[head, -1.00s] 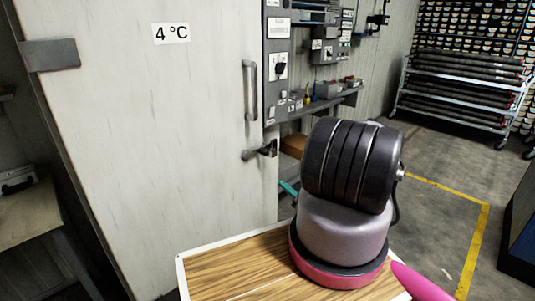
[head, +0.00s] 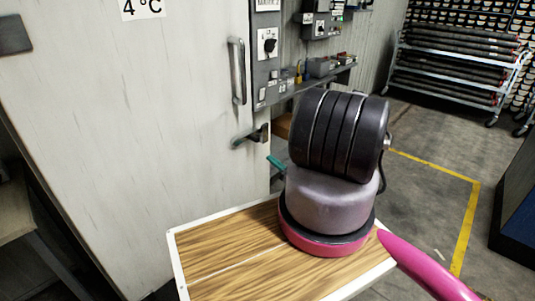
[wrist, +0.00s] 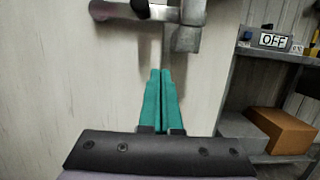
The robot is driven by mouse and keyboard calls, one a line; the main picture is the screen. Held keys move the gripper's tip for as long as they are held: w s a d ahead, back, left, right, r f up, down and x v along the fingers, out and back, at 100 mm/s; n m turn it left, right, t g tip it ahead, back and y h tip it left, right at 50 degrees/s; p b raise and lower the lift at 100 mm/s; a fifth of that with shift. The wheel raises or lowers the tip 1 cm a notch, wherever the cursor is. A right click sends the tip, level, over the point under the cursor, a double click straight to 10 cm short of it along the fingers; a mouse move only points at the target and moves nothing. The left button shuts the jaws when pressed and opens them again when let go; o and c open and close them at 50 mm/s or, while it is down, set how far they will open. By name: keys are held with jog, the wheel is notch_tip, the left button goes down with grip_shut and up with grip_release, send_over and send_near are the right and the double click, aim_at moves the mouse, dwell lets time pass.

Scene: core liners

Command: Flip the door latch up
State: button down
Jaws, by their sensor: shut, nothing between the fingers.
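The door (head: 110,110) is a tall off-white panel with a "4 °C" sign. Its latch (head: 252,137) is a grey lever with a dark end at the door's right edge, below the vertical handle (head: 238,72). In the wrist view the latch (wrist: 185,38) is at the top, with its bar running left and a block hanging down at the right. My gripper (wrist: 160,73) has teal fingers pressed together and empty, pointing at the door below the latch. In the head view a teal fingertip (head: 276,162) shows just below right of the latch; my arm hides the rest.
A grey control panel (head: 267,45) and a shelf (head: 315,80) stand right of the door. A cardboard box (wrist: 275,128) sits on a lower shelf in the wrist view. A rack of dark tubes (head: 455,65) stands far right, beyond open floor.

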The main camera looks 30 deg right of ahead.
aim_at(255, 137)
jog(key=w+a+r, duration=0.3)
jog(key=w+r, duration=0.3)
jog(key=w, duration=0.1)
jog(key=shift+w, duration=0.4)
jog(key=shift+d+r, duration=0.15)
jog(key=shift+r, duration=0.05)
jog(key=shift+r+n, duration=0.25)
jog(key=shift+n, duration=0.25)
